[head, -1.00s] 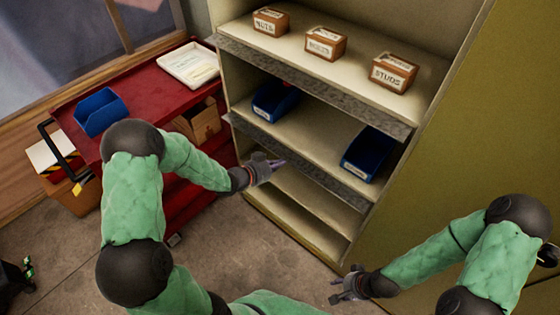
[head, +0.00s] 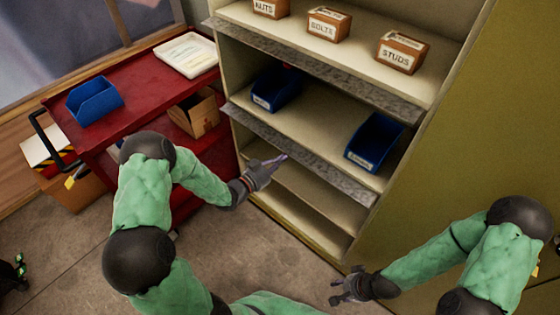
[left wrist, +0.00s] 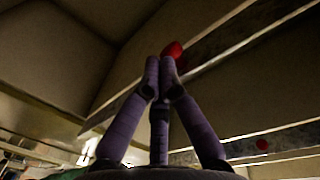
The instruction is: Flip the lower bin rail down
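The lower bin rail (head: 330,177) is a grey, mottled metal strip along the front edge of the middle shelf. It stands raised along that edge. My left gripper (head: 284,158) is at the rail's lower edge, around the middle of its length; I cannot tell whether it touches. In the left wrist view, the left gripper's fingers (left wrist: 160,62) are drawn together with nothing seen between them. A red round spot (left wrist: 173,50) shows just beyond the fingertips there. My right gripper (head: 337,290) is low in front of the cabinet, fingers spread and empty.
Two blue bins (head: 276,87) (head: 374,143) sit on the middle shelf behind the rail. An upper rail (head: 310,68) fronts the shelf with labelled boxes (head: 402,53). A red cart (head: 130,95) stands left of the cabinet. The floor (head: 230,250) in front is clear.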

